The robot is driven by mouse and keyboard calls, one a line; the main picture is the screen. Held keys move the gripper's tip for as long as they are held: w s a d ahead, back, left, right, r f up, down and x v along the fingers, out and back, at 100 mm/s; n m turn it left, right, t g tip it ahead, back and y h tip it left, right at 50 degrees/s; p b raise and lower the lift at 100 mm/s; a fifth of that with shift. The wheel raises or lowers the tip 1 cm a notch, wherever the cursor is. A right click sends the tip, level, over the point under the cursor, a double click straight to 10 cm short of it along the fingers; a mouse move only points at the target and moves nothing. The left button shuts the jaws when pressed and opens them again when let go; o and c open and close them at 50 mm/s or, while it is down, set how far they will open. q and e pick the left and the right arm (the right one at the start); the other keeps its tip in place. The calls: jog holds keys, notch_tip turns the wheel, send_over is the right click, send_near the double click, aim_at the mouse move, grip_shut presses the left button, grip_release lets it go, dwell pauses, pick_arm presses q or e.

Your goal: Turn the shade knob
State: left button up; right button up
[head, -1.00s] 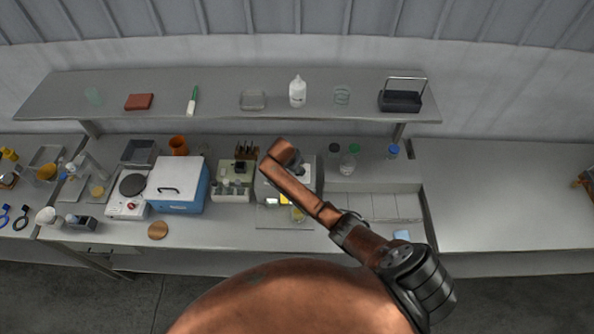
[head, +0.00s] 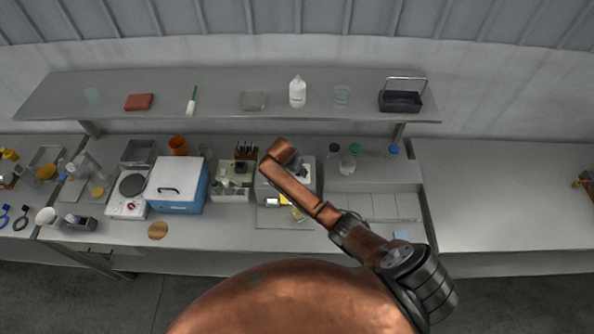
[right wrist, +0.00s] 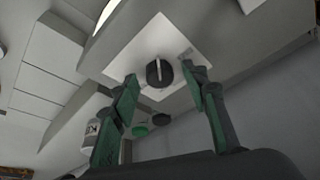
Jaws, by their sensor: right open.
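The shade knob (right wrist: 159,73) is a round black knob with a pale line, on a white panel of a grey device (right wrist: 225,45) in the right wrist view. My right gripper (right wrist: 160,82) is open, with its two green fingers on either side of the knob in that view. I cannot tell whether the fingertips touch it. My left gripper is not in view.

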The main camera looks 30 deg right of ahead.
jog(key=v, duration=1.1)
jog(key=shift+s+a+r, duration=0.15)
jog(key=shift+r, duration=0.15)
